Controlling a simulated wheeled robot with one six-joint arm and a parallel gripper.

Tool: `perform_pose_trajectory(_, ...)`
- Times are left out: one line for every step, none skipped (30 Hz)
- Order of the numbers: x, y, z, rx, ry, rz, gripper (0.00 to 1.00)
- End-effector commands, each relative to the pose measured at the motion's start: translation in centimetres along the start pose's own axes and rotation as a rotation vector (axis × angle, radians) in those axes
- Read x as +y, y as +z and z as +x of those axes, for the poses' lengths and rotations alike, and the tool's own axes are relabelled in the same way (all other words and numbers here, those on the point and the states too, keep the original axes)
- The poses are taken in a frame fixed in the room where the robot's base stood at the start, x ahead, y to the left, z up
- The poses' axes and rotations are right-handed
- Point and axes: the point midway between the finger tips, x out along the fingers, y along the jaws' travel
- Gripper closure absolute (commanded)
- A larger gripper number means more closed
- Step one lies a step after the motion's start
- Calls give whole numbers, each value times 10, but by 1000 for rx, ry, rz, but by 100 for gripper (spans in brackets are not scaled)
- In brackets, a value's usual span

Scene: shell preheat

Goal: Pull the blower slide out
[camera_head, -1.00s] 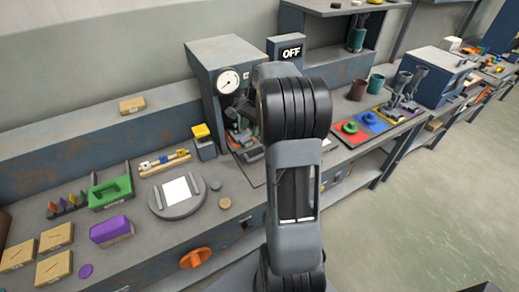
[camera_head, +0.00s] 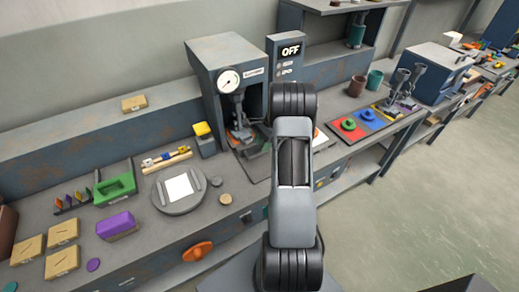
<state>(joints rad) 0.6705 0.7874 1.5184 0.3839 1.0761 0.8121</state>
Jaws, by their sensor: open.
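A grey-blue machine (camera_head: 203,85) with a round white gauge (camera_head: 229,81) stands at the back of the bench. Its open bay holds an upright dark ram (camera_head: 238,108) above a small base (camera_head: 241,133). A display box (camera_head: 285,47) beside it reads OFF. I cannot make out for certain which part is the blower slide. My arm rises in front of the machine's right side and hides part of the bay and the bench there. My gripper is hidden behind the arm.
A round grey plate (camera_head: 163,200) with a white square, a green tray (camera_head: 114,188) and a purple block (camera_head: 117,226) lie on the left bench. A yellow-topped block (camera_head: 202,129) stands left of the machine. An orange knob (camera_head: 197,251) sticks out from the bench front.

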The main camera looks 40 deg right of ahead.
Motion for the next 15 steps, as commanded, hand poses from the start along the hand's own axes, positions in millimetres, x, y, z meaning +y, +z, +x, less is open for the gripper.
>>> perform_pose_trajectory(1, 1, 8, -2, 3, 0, 60)
perform_pose_trajectory(1, 1, 12, -2, 3, 1, 60)
perform_pose_trajectory(1, 1, 17, -2, 3, 1, 60)
perform_pose_trajectory(0, 1, 20, -1, 2, 0, 60)
perform_pose_trajectory(0, 1, 24, -1, 2, 0, 60)
perform_pose_trajectory(0, 1, 27, -1, 2, 0, 60)
perform_pose_trajectory(0, 1, 29, 0, 1, -1, 60)
perform_pose_trajectory(0, 1, 32, 0, 1, -1, 60)
perform_pose_trajectory(0, 1, 34, 0, 1, -1, 60)
perform_pose_trajectory(0, 1, 36, 0, 2, -1, 60)
perform_pose_trajectory(0, 1, 37, 0, 1, -1, 60)
perform_pose_trajectory(0, 1, 38, 0, 1, -1, 60)
perform_pose_trajectory(0, 0, 39, 0, 1, -1, 60)
perform_pose_trajectory(0, 0, 39, 0, 1, -1, 60)
perform_pose_trajectory(0, 0, 40, 0, 0, -1, 60)
